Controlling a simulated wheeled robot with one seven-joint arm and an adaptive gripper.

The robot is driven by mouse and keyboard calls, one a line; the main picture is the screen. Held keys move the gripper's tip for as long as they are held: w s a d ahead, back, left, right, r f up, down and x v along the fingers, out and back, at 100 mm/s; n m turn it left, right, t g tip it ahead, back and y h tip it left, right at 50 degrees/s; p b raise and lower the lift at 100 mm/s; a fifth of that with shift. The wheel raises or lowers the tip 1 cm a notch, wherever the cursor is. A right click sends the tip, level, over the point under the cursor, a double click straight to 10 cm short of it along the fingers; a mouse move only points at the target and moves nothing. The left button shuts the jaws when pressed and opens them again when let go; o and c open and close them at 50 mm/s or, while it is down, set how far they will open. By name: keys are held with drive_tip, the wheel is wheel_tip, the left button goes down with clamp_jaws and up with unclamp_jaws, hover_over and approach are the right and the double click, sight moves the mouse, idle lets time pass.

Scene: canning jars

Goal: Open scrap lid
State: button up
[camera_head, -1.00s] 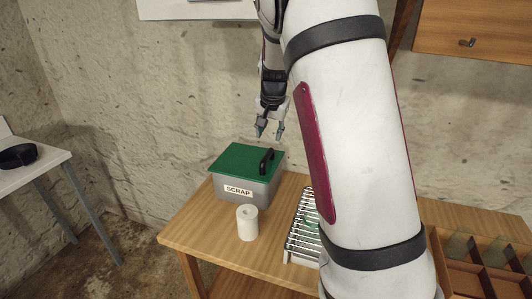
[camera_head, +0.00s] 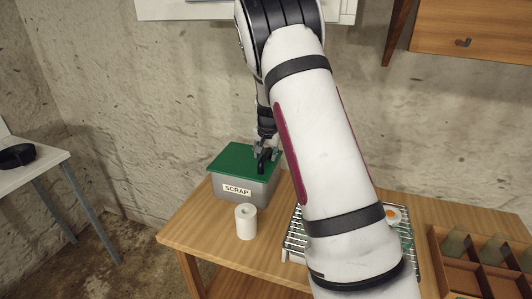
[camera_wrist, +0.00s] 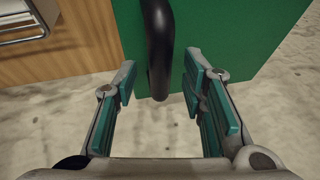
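The scrap bin (camera_head: 232,200) is a grey box with a "SCRAP" label on the wooden table. Its green lid (camera_head: 236,158) lies flat on top, closed. A black bar handle (camera_head: 264,160) stands on the lid's right part. My gripper (camera_head: 266,152) is at the handle in the head view, partly hidden by my arm. In the wrist view my gripper (camera_wrist: 165,95) is open, with teal pads on both fingers. The black handle (camera_wrist: 159,50) runs between the fingers' lines, with gaps on both sides. The green lid (camera_wrist: 235,40) fills the upper right there.
A white paper roll (camera_head: 246,222) stands in front of the bin. A wire rack (camera_head: 296,236) is to the right, partly behind my arm. A divided wooden box (camera_head: 465,278) is at the far right. A white side table (camera_head: 35,172) stands at left.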

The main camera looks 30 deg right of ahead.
clamp_jaws()
drive_tip(key=shift+r, duration=0.1)
